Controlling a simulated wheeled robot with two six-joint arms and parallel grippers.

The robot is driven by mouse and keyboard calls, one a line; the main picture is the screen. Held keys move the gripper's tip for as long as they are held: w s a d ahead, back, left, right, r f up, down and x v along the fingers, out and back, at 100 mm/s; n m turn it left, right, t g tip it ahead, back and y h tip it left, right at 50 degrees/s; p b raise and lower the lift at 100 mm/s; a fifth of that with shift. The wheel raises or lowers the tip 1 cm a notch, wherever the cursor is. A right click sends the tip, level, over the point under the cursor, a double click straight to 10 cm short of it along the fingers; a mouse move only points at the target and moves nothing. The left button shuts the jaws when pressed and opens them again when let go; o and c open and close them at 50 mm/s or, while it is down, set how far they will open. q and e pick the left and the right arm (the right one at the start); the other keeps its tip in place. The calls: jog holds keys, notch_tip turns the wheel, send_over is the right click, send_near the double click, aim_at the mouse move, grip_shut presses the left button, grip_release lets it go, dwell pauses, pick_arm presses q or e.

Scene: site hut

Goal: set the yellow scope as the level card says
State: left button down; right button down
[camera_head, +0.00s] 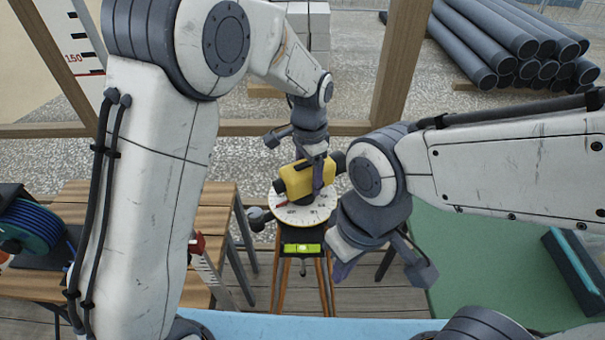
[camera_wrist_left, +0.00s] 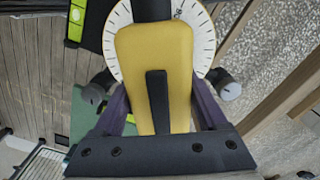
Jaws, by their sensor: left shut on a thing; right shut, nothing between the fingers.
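The yellow scope (camera_head: 294,182) sits on a round white dial (camera_head: 290,214) with dark marks, on top of a tripod (camera_head: 281,275). My left gripper (camera_head: 318,178) reaches down from above and is shut on the scope. In the left wrist view the purple fingers press on both sides of the yellow body (camera_wrist_left: 152,65), with the marked dial (camera_wrist_left: 203,38) partly hidden beneath it. A green bubble vial (camera_head: 302,248) is below the dial. My right gripper (camera_head: 343,268) is shut and empty, to the right of the tripod. I cannot make out a level card.
A wooden table (camera_head: 215,200) stands at left, with a blue cable reel (camera_head: 30,228) beside or on it. A green surface (camera_head: 500,270) fills the right. A wooden window frame (camera_head: 398,60) stands behind the tripod; grey pipes (camera_head: 500,45) are stacked outside.

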pick_arm(q)
jog(key=shift+r, duration=0.1)
grip_release()
notch_tip(320, 180, up, 9)
jog(key=b, duration=0.2)
jog(key=shift+b, duration=0.3)
jog(key=shift+r, duration=0.7)
jog(key=shift+a, duration=0.1)
